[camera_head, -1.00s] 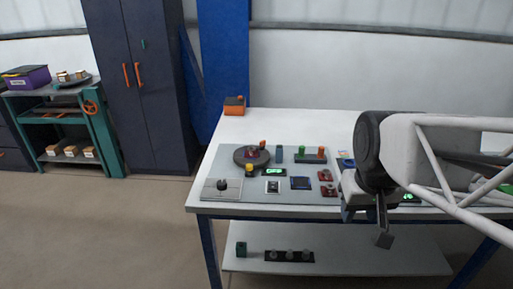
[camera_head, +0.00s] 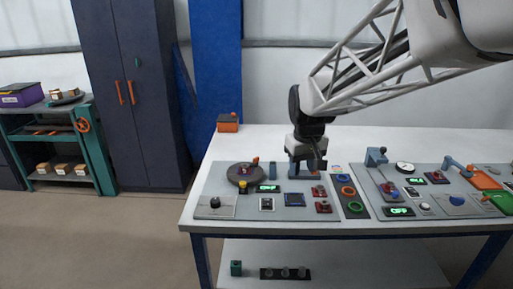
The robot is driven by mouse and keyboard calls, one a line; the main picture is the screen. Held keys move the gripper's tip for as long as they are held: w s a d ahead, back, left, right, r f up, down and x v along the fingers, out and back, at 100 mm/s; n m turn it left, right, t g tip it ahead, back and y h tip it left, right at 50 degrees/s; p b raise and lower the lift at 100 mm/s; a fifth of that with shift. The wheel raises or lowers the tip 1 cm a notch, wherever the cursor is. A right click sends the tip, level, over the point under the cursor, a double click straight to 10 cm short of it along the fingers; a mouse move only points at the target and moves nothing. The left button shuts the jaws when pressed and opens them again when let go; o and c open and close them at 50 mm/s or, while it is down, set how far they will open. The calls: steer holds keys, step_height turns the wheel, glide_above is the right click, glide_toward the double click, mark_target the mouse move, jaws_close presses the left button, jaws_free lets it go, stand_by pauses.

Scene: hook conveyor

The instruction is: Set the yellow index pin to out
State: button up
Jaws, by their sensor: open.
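The yellow index pin (camera_head: 243,184) is a small yellow knob at the front edge of a dark round disc (camera_head: 239,172) on the left grey panel. Whether it is in or out is too small to tell. My gripper (camera_head: 306,172) is open and points down over the back right of the same panel. It is to the right of the pin and apart from it. It hides part of the panel's back row.
A second panel (camera_head: 370,195) with controls lies to the right. An orange box (camera_head: 228,123) stands at the table's back left.

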steer(key=w+a+f+n, duration=0.1)
steer(key=w+a+f, duration=0.3)
steer(key=w, duration=0.4)
steer(key=w+a+f+n, duration=0.25)
steer(key=w+a, duration=0.25)
steer(key=w, duration=0.3)
steer(key=n+g, duration=0.1)
steer(key=n, duration=0.1)
glide_above(243, 182)
steer(key=shift+m, duration=0.25)
steer(key=f, duration=1.2)
steer(key=shift+s+d+f, duration=0.1)
steer(key=shift+s, duration=0.15)
steer(key=shift+w+f, duration=0.15)
steer(key=shift+f, duration=0.1)
steer(key=shift+f, duration=0.1)
steer(key=shift+f, duration=3.8)
jaws_close()
